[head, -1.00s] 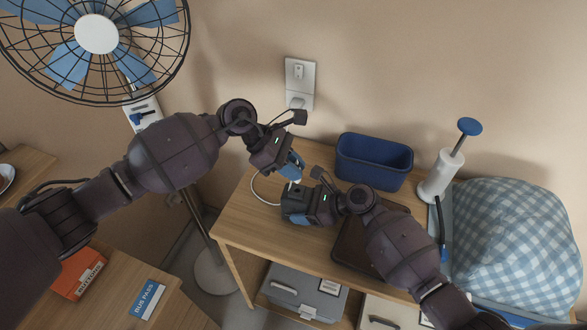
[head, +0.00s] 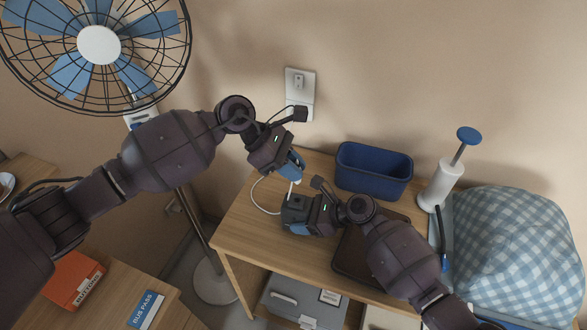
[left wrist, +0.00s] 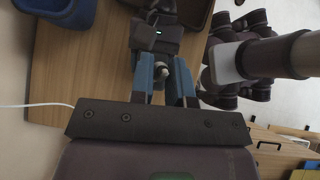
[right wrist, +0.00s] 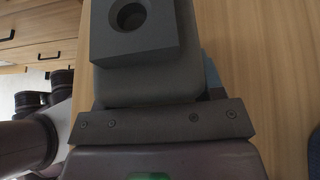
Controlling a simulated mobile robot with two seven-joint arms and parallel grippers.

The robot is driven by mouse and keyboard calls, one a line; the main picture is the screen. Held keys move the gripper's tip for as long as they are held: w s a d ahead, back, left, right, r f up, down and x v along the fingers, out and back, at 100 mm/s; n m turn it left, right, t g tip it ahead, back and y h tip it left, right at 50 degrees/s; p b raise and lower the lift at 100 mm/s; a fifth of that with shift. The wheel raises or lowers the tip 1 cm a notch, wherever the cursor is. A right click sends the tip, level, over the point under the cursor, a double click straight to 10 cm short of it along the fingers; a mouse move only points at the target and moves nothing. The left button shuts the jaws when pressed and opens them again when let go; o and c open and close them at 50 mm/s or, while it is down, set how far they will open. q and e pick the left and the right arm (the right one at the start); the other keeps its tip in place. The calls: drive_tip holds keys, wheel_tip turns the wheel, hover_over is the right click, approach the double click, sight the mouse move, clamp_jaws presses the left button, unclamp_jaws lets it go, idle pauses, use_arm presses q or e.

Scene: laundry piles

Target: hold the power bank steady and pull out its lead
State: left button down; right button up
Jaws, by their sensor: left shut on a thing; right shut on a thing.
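The power bank (head: 293,206) is a dark grey block above the front left of the wooden desk. My right gripper (head: 299,216) is shut on it. In the right wrist view the power bank (right wrist: 150,76) fills the jaws, and the round socket on its raised end looks empty. My left gripper (head: 297,166) is above the power bank and shut on the lead's plug, a small pale piece (left wrist: 161,71) between the blue fingers in the left wrist view. The white lead (head: 258,199) loops down left of the power bank. The plug looks apart from the socket.
A blue bin (head: 374,172) stands at the desk's back, with a dark brown tray (head: 350,262) in front. A white pump bottle (head: 440,184) and a checked cloth heap (head: 515,250) are on the right. A fan (head: 98,45) stands at left. A wall socket (head: 300,92) is behind.

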use_arm(q)
drive_tip(key=shift+r, duration=0.1)
drive_tip(key=w+a+f+n+t, duration=0.7)
drive_tip(key=w+a+f+n, duration=0.1)
drive_tip(key=f+n, duration=0.1)
drive_tip(key=shift+a+f+y, duration=0.15)
drive_tip(key=shift+a+y, duration=0.25)
drive_tip(key=shift+f, duration=3.85)
drive_tip(key=c, duration=1)
unclamp_jaws()
